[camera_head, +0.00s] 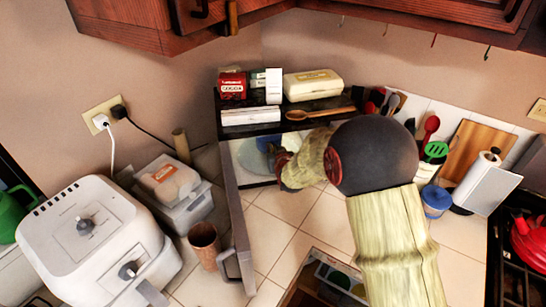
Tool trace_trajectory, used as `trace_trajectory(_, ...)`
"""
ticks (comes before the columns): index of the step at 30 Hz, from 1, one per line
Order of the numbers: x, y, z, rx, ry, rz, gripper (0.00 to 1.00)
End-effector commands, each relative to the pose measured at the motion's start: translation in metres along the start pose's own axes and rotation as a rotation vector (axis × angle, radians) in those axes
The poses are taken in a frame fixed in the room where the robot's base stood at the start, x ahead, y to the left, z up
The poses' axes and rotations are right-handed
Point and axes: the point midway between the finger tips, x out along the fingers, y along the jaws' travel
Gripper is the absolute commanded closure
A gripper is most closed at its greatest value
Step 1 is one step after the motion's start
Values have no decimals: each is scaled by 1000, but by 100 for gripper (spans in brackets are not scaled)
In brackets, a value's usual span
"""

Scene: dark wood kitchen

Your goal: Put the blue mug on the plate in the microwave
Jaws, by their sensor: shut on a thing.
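The microwave (260,128) stands in the back corner with its grey door (238,215) swung open towards me. My gripper (276,150) is reaching into its opening from the right. It is shut on a blue mug (267,142), which shows only as a small blue patch inside the microwave. A pale plate (250,160) is partly visible under and left of the mug. My arm and gripper hide the right part of the opening. I cannot tell whether the mug touches the plate.
Boxes and a wooden spoon (320,113) lie on top of the microwave. A brown cup (204,244) stands close left of the door. A white air fryer (90,240) is at left. A blue utensil pot (436,201) stands right of my arm. An open drawer (325,280) is below.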

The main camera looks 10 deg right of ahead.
Motion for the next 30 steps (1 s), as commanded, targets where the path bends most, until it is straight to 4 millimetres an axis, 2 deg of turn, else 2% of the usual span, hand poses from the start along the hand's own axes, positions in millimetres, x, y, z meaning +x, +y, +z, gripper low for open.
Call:
trace_trajectory(8,13,0,30,1,2,0,100)
trace_trajectory(21,19,-1,34,0,5,0,100)
trace_trajectory(22,19,-1,36,0,1,0,92)
trace_trajectory(30,18,-1,35,0,1,0,76)
